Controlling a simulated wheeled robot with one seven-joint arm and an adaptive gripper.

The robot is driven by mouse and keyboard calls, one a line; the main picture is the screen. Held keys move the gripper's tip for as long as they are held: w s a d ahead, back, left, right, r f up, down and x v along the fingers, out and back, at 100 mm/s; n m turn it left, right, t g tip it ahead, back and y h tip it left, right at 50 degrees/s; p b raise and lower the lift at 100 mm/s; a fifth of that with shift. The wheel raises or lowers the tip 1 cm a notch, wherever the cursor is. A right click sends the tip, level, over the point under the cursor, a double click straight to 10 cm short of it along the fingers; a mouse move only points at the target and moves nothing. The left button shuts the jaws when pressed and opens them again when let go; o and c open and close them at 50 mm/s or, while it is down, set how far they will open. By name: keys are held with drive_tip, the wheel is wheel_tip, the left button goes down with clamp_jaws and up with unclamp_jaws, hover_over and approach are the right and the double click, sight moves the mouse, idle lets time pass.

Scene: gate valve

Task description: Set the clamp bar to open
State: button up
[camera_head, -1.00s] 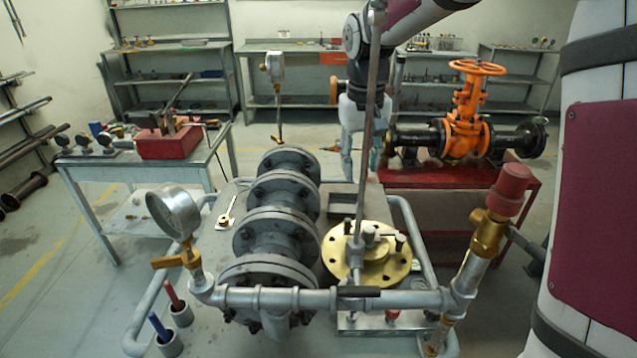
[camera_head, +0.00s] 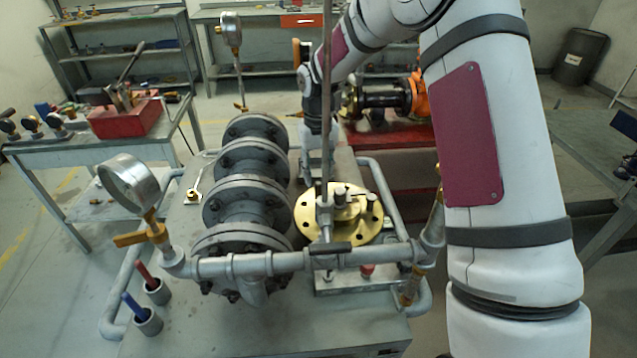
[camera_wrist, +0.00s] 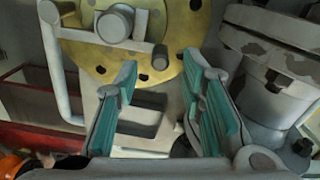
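A brass flange disc (camera_head: 374,232) with bolt holes lies on the bench, right of the grey flanged valve body. A short grey bar (camera_head: 352,198) with round posts sits on top of it; I take this for the clamp bar. In the wrist view the bar (camera_wrist: 85,36) crosses the brass disc (camera_wrist: 180,22) at the top, with a round boss and a dark-ended knob. My gripper (camera_wrist: 160,62) is open and empty, its teal pads apart, just short of the disc and bar. In the head view my gripper (camera_head: 312,170) is behind the disc, partly hidden by an upright rod.
The upright rod (camera_head: 326,110) and the front pipe (camera_head: 275,263) stand close around the disc. The grey flanged body (camera_head: 240,205) is left of it. A pressure gauge (camera_head: 124,181) stands at the front left. A red table (camera_head: 385,142) is behind.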

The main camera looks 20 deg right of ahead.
sight(318, 182)
drive_tip(key=shift+f, duration=2.1)
clamp_jaws()
